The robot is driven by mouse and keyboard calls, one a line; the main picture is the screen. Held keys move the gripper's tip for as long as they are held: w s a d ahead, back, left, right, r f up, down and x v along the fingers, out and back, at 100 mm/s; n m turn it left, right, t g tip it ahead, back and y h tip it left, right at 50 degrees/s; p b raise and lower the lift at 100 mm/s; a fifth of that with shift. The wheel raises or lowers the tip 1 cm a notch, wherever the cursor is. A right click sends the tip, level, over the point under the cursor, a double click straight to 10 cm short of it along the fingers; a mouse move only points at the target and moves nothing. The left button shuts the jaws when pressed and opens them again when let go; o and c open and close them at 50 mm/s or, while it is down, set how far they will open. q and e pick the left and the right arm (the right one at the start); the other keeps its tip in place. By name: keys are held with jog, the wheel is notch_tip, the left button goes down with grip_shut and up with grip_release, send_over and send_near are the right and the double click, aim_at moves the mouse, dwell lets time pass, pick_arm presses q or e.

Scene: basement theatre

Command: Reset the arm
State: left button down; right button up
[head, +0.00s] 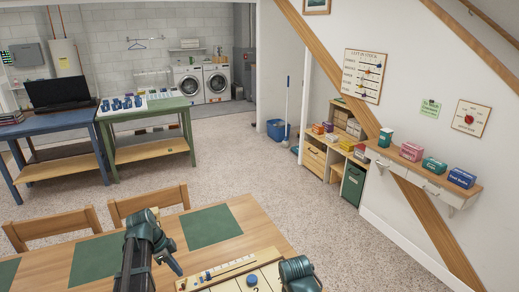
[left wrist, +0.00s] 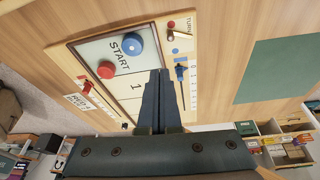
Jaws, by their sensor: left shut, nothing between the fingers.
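My left gripper (head: 176,268) hangs over the wooden table in the head view, its fingers pointing down and to the right. In the left wrist view the left fingers (left wrist: 160,82) are together with nothing between them, in front of a game board (left wrist: 90,50). The board also shows at the bottom of the head view (head: 215,286), cut off by the edge. A blue disc (left wrist: 133,43) and a red disc (left wrist: 106,69) sit on it. A teal part of my right arm shows at the bottom edge of the head view; its gripper is out of sight.
Green mats (head: 210,226) lie on the wooden table (head: 262,232). Two wooden chairs (head: 148,204) stand at its far side. A green bench (head: 150,142) and a blue bench (head: 50,126) stand behind. A wall shelf (head: 425,176) holds boxes at right. The floor between is open.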

pick_arm(q)
jog(key=s+d+n+y, duration=0.2)
jog(key=s+d+n, duration=0.2)
jog(key=d, duration=0.9)
jog(key=s+d+n+g+y, duration=0.1)
jog(key=s+d+n, duration=0.4)
jog(key=s+d, duration=0.5)
jog(key=d+f+y, duration=0.1)
jog(key=d, duration=0.2)
jog(key=shift+d+y, duration=0.3)
jog(key=shift+d, duration=0.05)
jog(key=c, duration=1)
grip_release()
jog(key=shift+o, duration=0.8)
jog(key=shift+w+a+r+n, duration=0.15)
jog(key=shift+w+n, duration=0.05)
jog(key=shift+n, duration=0.1)
jog(key=w+a+r+n+p, duration=0.1)
jog(key=w+a+n, duration=0.3)
jog(key=a, duration=0.5)
jog(key=w+a+r+n+p, duration=0.2)
jog(key=w+a+n, duration=0.3)
jog(key=a, duration=0.4)
jog(key=w+a+r+n+h+p, duration=0.1)
jog(key=w+a+n, duration=0.3)
jog(key=a, duration=0.5)
jog(key=shift+w+r+n+p, duration=0.4)
jog(key=shift+w+p, duration=0.15)
jog(key=shift+w, duration=0.6)
jog(key=shift+d+f, duration=0.1)
